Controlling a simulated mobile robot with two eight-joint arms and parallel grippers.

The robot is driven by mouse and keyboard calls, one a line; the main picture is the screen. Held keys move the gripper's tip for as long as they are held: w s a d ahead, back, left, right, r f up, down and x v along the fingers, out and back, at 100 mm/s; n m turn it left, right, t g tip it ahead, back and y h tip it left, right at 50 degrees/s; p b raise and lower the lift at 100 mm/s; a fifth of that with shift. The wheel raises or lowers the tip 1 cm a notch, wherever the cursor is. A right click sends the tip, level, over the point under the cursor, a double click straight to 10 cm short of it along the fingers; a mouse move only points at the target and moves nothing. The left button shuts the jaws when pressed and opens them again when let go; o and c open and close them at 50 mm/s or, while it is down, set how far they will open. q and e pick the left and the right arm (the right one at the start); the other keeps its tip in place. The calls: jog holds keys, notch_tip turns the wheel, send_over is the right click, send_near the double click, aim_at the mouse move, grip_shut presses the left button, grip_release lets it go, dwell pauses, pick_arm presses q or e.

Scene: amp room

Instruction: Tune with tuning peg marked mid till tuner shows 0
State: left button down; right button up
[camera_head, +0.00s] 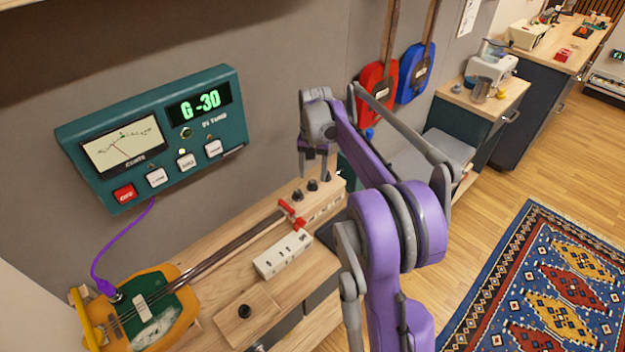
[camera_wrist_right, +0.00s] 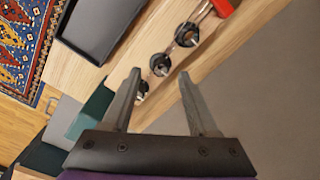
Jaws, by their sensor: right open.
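The green tuner (camera_head: 150,137) on the wall has a lit display (camera_head: 199,104) reading "G -30", and its dial needle leans left of centre. Three dark tuning pegs (camera_head: 312,186) stand in a row at the headstock end of the stringed instrument (camera_head: 150,308). The pegs also show in the right wrist view, with the middle one (camera_wrist_right: 160,64) between the fingertips in the picture. I cannot read any peg's mark. My right gripper (camera_head: 315,172) is open above the far pegs, fingers pointing down; contact cannot be told. My left gripper is out of view.
A red clip (camera_head: 291,212) sits by the neck, and a white block (camera_head: 283,255) lies on the wooden bench (camera_head: 312,262). A purple cable (camera_head: 118,238) joins tuner and instrument. Red (camera_head: 375,90) and blue (camera_head: 412,75) guitars hang on the wall behind my arm.

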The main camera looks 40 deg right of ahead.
aim_at(312, 181)
jog(key=shift+f, duration=1.55)
grip_shut()
